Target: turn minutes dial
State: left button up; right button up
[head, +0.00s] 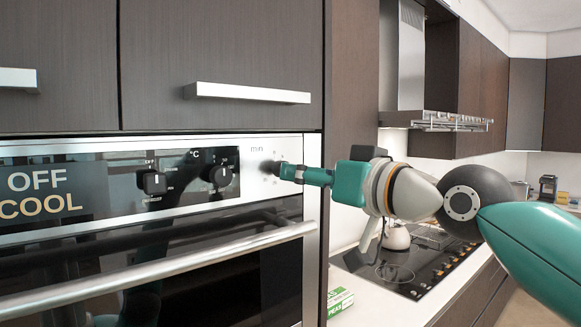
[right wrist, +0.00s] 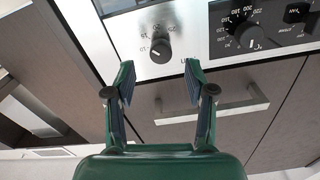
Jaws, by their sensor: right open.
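The minutes dial (right wrist: 161,50) is a dark round knob with a white pointer mark, on the silver oven panel. In the right wrist view, which is upside down, it lies ahead of my open fingers, near the gap between them. In the head view the "min" label shows on the panel, and the dial is largely hidden by my right gripper (head: 284,170). My right gripper, also in the right wrist view (right wrist: 158,82), is open and empty, its fingertips close to the panel; I cannot tell whether they touch it. My left gripper is not in view.
The temperature dial (head: 220,175) and the function dial (head: 152,182) sit left of it, beside a display reading "OFF COOL" (head: 42,193). A long oven handle (head: 165,272) runs below. A cabinet handle (head: 247,93) is above. A counter with a hob (head: 405,270) lies right.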

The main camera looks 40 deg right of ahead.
jog(key=shift+w+a+p, duration=0.2)
jog(key=shift+w+p, duration=0.15)
jog(key=shift+w, duration=1.8)
jog(key=shift+c, duration=0.2)
grip_shut()
